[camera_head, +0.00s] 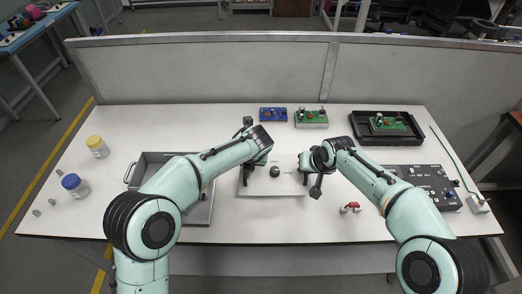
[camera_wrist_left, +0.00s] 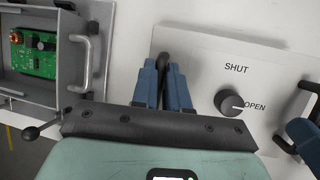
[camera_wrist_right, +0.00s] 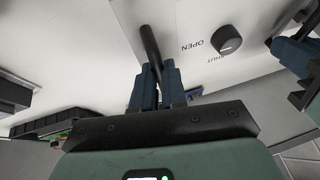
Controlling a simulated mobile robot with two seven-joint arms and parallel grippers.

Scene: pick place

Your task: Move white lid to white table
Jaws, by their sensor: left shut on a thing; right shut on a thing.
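The white lid (camera_head: 285,187) is a flat plate with a black knob (camera_head: 275,171) and a black handle at each end. Its SHUT and OPEN lettering shows in the left wrist view (camera_wrist_left: 205,75) and the right wrist view (camera_wrist_right: 190,25). My left gripper (camera_head: 247,168) is shut on the left handle (camera_wrist_left: 163,62). My right gripper (camera_head: 305,174) is shut on the right handle (camera_wrist_right: 149,48). The lid lies level over the middle of the white table (camera_head: 270,225), right of the grey box. I cannot tell whether it touches the table. My arms partly cover both ends.
The grey open box (camera_head: 197,213) stands left of the lid, with a green circuit board (camera_wrist_left: 40,62) inside. Blue (camera_head: 273,114) and green boards (camera_head: 311,119) lie behind. A black tray (camera_head: 365,137) and a dark panel (camera_head: 425,178) are right. Red parts (camera_head: 350,207) lie in front.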

